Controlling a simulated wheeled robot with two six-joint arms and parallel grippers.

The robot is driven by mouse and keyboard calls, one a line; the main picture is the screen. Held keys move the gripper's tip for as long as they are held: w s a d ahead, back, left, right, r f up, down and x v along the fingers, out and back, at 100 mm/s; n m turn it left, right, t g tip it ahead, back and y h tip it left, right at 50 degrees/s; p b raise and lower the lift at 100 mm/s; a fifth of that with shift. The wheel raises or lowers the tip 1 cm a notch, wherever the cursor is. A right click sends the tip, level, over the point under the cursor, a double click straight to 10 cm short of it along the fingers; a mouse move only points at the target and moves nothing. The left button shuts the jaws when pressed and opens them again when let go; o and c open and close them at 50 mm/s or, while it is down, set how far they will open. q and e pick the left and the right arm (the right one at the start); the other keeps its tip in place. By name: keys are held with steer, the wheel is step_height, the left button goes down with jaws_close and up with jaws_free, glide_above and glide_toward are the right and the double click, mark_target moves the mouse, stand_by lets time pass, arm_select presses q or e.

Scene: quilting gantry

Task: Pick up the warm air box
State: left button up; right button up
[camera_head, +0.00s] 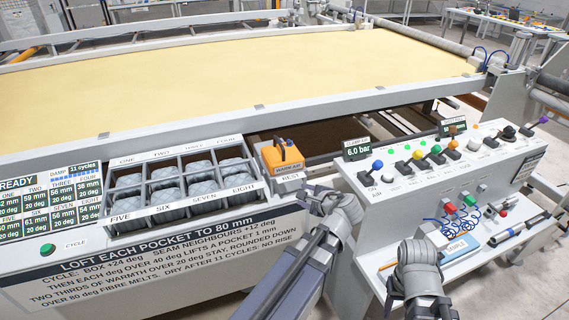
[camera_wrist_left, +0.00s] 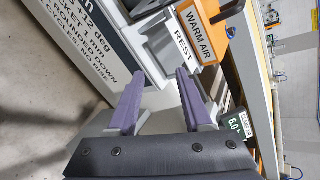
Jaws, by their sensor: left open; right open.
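The warm air box (camera_head: 286,154) is orange, with a dark handle on top and a WARM AIR label. It sits on the grey nest (camera_head: 286,184) right of the pocket rack. In the left wrist view the box (camera_wrist_left: 203,30) is at the top, beyond the fingers. My left gripper (camera_head: 336,203) is in front and to the right of the nest, apart from the box. Its two purple fingers (camera_wrist_left: 161,75) are spread, with nothing between them. My right gripper (camera_head: 417,258) is open over the shelf below the control panel, far from the box; its fingertips are hard to make out.
The pocket rack (camera_head: 183,187) with several grey padded pockets lies left of the nest. The white control panel (camera_head: 385,197) with coloured levers stands to the right. A blue SAMPLE pad (camera_head: 460,247) lies on its shelf. A long rail (camera_head: 200,118) runs behind the box.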

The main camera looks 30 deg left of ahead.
mark_target(282, 148)
arm_select(q)
steer(key=w+a+r+m+t+y+b, duration=0.1)
steer(key=w+a+r+m, duration=0.1)
steer(key=a+m, duration=0.1)
steer(key=w+a+r+m+t+y+b, duration=0.1)
steer(key=a+r+m+t, duration=0.1)
steer(key=a+m, duration=0.1)
steer(key=w+a+r+m+t+y+b, duration=0.1)
steer(key=w+a+r+m, duration=0.1)
steer(key=a+r+m, duration=0.1)
steer(key=shift+w+m+t+y, duration=0.35)
steer(key=shift+m+t+y, duration=0.05)
steer(key=shift+m, duration=0.2)
steer(key=shift+w+a+r+m, duration=0.1)
steer(key=shift+a+r+m, duration=0.1)
steer(key=shift+r+m, duration=0.2)
steer(key=shift+x, duration=1.35)
steer(key=shift+f+b+x, duration=0.2)
steer(key=shift+b+x, duration=0.2)
steer(key=shift+x, duration=2.2)
steer(key=shift+d, duration=0.1)
jaws_close()
